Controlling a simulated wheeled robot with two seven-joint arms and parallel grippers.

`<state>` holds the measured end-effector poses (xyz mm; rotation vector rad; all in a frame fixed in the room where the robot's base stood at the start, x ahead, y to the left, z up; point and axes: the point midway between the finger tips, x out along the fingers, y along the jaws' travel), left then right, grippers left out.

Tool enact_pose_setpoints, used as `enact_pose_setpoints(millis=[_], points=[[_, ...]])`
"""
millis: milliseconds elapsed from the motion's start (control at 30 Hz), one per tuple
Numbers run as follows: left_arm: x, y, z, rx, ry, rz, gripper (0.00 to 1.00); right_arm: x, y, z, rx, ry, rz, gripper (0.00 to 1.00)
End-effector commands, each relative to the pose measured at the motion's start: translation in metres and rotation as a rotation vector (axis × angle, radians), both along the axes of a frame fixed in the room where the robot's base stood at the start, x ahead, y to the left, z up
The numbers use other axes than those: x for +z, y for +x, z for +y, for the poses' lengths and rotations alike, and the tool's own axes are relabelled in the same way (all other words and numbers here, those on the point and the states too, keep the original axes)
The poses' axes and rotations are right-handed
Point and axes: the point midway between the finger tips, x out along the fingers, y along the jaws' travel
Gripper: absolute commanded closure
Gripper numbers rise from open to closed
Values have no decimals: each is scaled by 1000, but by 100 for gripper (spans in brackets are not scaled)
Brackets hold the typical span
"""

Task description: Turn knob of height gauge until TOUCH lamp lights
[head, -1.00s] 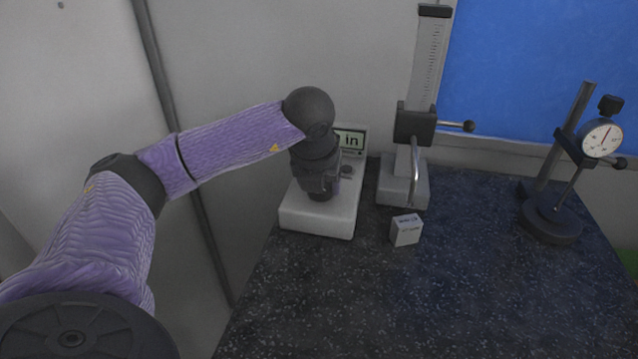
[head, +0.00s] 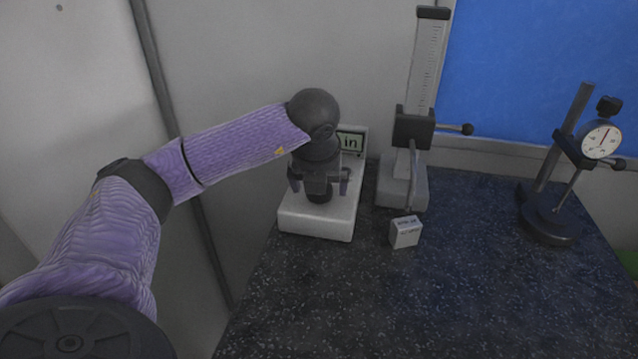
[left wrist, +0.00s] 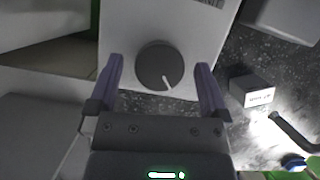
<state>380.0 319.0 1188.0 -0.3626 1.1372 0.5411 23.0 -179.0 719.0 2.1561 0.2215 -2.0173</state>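My left gripper (head: 319,188) is open over the white control box (head: 300,222), pointing down. In the left wrist view its two fingers (left wrist: 159,72) stand apart on either side of a round dark knob (left wrist: 157,66) with a white pointer line, with a gap on each side. The display (head: 352,141) behind the gripper shows "in"; the rest of its reading is hidden. The height gauge (head: 427,60), with a scaled column and dark carriage, stands to the right of the box. I cannot make out a TOUCH lamp. My right gripper is not in view.
A small white block (head: 405,232) with printing lies in front of the gauge base (head: 402,192). A dial indicator (head: 601,139) on a dark stand is at the far right. The front and middle of the speckled table (head: 440,290) are clear.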

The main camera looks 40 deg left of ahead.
Motion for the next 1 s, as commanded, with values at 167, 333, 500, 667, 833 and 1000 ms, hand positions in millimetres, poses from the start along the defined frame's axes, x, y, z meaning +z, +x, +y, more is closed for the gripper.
enact_pose_setpoints(millis=[167, 333, 500, 667, 833, 1000], points=[[0, 0, 0, -1, 0, 2, 0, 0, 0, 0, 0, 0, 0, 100], [21, -6, -5, -2, 0, -4, 0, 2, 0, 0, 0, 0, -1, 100], [63, -20, -15, -2, -1, -4, 0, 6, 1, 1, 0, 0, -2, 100], [87, -29, -21, 0, 0, -2, 0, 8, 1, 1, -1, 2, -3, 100], [92, -31, -22, 0, 0, 1, 0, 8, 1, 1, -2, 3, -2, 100], [91, -31, -22, 0, 0, 1, 0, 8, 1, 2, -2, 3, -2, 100]])
